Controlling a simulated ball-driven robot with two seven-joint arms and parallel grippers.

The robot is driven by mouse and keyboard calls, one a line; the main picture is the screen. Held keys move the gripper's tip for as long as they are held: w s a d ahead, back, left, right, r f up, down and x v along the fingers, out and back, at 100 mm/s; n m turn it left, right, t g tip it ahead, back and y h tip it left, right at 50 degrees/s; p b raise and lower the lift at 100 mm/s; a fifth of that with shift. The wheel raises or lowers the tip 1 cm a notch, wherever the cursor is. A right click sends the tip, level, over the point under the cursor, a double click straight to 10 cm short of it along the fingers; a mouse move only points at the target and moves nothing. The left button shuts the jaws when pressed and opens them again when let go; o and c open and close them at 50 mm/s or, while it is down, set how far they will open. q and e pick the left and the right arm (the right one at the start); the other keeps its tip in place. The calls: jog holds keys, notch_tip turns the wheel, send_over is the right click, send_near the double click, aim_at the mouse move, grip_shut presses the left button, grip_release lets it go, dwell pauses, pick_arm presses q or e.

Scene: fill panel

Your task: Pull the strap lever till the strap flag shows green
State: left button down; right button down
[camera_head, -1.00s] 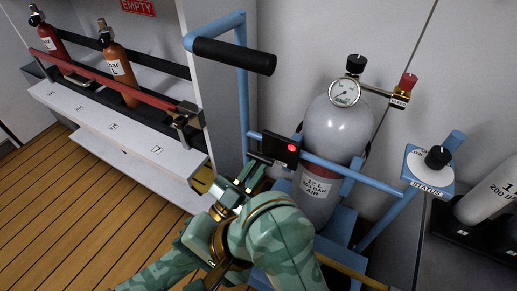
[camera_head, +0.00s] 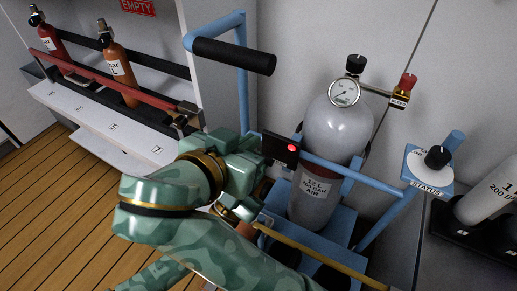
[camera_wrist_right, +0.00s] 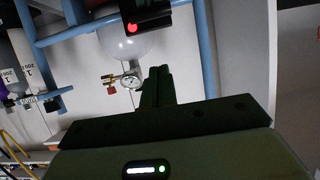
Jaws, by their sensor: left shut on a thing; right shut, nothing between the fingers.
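The strap flag, a small black box (camera_head: 280,148) on the blue frame, shows a red light; it also shows at the top of the right wrist view (camera_wrist_right: 140,20). A grey cylinder (camera_head: 335,130) with a gauge stands behind the frame. My left gripper (camera_head: 258,220) is low in front of the frame, partly covered by my other arm. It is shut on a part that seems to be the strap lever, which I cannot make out. My right gripper (camera_wrist_right: 158,78) is shut and empty, its fingers pointing toward the black box.
A blue frame with a black-gripped handle (camera_head: 235,55) rises left of the cylinder. A status panel (camera_head: 430,170) with a black knob is at the right. Orange and red bottles (camera_head: 118,70) stand in a rack at the left. Wooden floor (camera_head: 50,230) is free at lower left.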

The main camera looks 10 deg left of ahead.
jog(key=x, duration=0.7)
jog(key=shift+w+d+f, duration=0.15)
jog(key=shift+w, duration=0.1)
jog(key=shift+s+a+f, duration=0.2)
jog(key=shift+s+f, duration=0.25)
jog(key=shift+f, duration=0.05)
jog(key=shift+s+a+f, duration=0.15)
jog(key=shift+s+f, duration=0.35)
jog(key=shift+s+a+f, duration=0.15)
jog(key=shift+s+f, duration=0.3)
jog(key=shift+f, duration=0.05)
jog(key=shift+f, duration=0.1)
